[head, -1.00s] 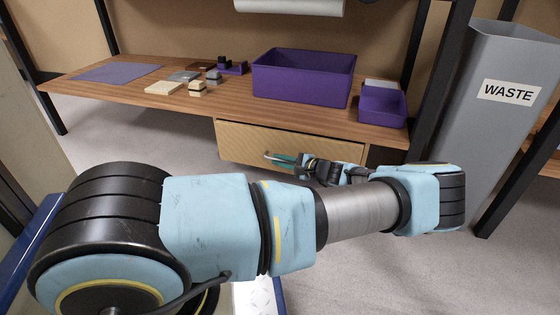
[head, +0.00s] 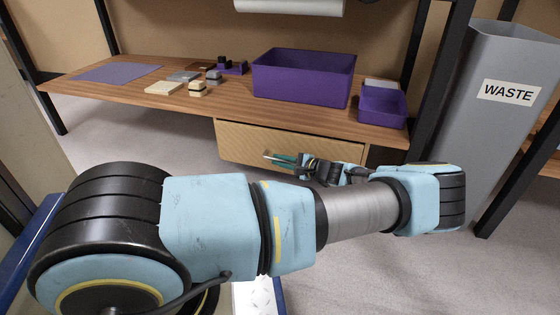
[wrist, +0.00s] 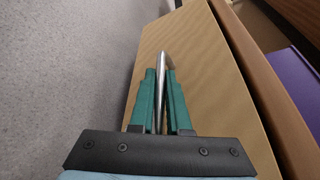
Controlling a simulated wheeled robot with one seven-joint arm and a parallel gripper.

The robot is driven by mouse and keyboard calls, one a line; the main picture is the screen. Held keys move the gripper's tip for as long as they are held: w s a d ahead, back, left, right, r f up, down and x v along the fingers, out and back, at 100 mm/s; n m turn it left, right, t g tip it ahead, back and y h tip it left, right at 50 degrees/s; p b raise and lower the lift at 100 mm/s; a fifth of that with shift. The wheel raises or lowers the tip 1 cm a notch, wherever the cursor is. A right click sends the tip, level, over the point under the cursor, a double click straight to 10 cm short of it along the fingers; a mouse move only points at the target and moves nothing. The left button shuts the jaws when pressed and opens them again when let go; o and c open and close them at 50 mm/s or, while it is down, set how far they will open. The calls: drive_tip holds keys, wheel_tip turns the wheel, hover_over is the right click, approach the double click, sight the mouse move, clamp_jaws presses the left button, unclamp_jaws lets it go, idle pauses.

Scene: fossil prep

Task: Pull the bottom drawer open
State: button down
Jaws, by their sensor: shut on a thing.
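The drawer (head: 240,142) has a tan front and sits under the wooden worktop. Its front looks about level with the worktop's edge, with no open gap visible. Its silver bar handle (wrist: 161,62) stands between my green fingers in the wrist view. My gripper (head: 284,159) is at the drawer front in the head view, shut on the handle. It also shows in the wrist view (wrist: 161,85), with a finger on each side of the bar. My gripper and forearm hide the drawer's lower right part in the head view. Only one drawer front is visible.
The worktop (head: 130,92) holds a purple bin (head: 303,78), a smaller purple tray (head: 383,104), a purple mat (head: 118,73) and several small blocks. A grey waste bin (head: 500,130) stands at the right. The floor before the drawer is clear apart from my arm.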

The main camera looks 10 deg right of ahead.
drive_tip(key=s+a+p, duration=0.6)
drive_tip(key=s, duration=0.5)
drive_tip(key=s+a+p, duration=0.6)
drive_tip(key=s+p, duration=0.1)
drive_tip(key=s, duration=0.4)
drive_tip(key=shift+s, duration=0.15)
drive_tip(key=c, duration=0.9)
unclamp_jaws()
drive_tip(key=p+v, duration=0.2)
drive_tip(key=v, duration=0.8)
drive_tip(key=shift+s+d, duration=0.25)
drive_tip(key=shift+d, duration=0.05)
